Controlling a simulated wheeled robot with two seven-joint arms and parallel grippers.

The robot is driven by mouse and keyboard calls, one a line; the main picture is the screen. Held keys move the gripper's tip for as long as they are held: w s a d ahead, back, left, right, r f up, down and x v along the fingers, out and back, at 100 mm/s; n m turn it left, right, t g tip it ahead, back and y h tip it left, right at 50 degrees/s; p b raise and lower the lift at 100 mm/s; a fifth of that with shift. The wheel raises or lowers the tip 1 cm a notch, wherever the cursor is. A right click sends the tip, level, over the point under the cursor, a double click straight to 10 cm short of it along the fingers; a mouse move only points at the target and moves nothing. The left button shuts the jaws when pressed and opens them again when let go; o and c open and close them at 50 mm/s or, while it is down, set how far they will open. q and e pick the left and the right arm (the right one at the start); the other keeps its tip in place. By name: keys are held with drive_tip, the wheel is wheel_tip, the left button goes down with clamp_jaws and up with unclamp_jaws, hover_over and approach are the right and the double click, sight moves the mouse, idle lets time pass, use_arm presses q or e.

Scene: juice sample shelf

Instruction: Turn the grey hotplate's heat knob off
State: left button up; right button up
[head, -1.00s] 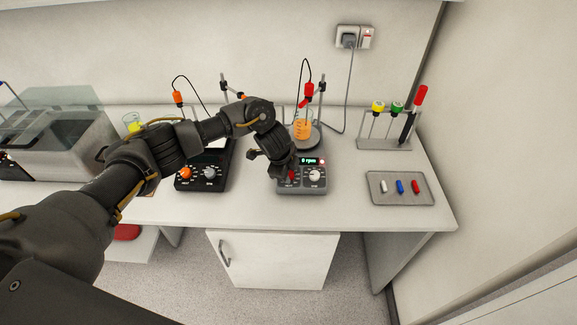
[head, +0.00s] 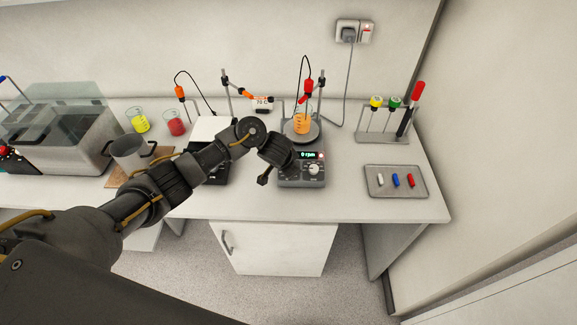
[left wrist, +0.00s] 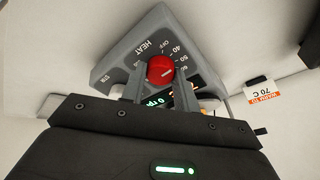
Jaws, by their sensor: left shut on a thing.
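The grey hotplate (head: 316,183) stands near the front of the bench, with a lit display reading 0 rpm and a white knob (head: 314,169) on its front panel. A beaker of orange liquid (head: 302,125) is on its round plate. In the left wrist view the red heat knob (left wrist: 160,69) sits on the grey panel by the word HEAT and a scale with OFF, 40 and 60. My left gripper (left wrist: 158,84) is shut on this knob, one finger on each side. In the head view my gripper hides the knob. The knob's exact setting is unclear. My right gripper is not in view.
A black hotplate (head: 211,178) stands left of the grey one, partly behind my arm. A tray (head: 397,193) with three small coloured pieces and a rack (head: 383,138) are to the right. A grey pot (head: 130,153) and beakers of yellow (head: 139,124) and red liquid stand left.

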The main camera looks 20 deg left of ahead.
use_arm(q)
drive_tip(key=n+y, duration=0.1)
drive_tip(key=n, duration=0.4)
drive_tip(key=shift+d+n, duration=0.1)
drive_tip(key=shift+n, duration=0.2)
drive_tip(key=shift+n+t+y, duration=0.3)
drive_tip(key=shift+n, duration=1.3)
drive_tip(key=o, duration=1)
drive_tip(key=shift+c, duration=0.2)
drive_tip(key=shift+s+d+r, duration=0.2)
drive_tip(key=shift+r, duration=0.2)
drive_tip(key=v, duration=1)
drive_tip(key=shift+a+b, duration=0.15)
drive_tip(key=shift+b, duration=0.15)
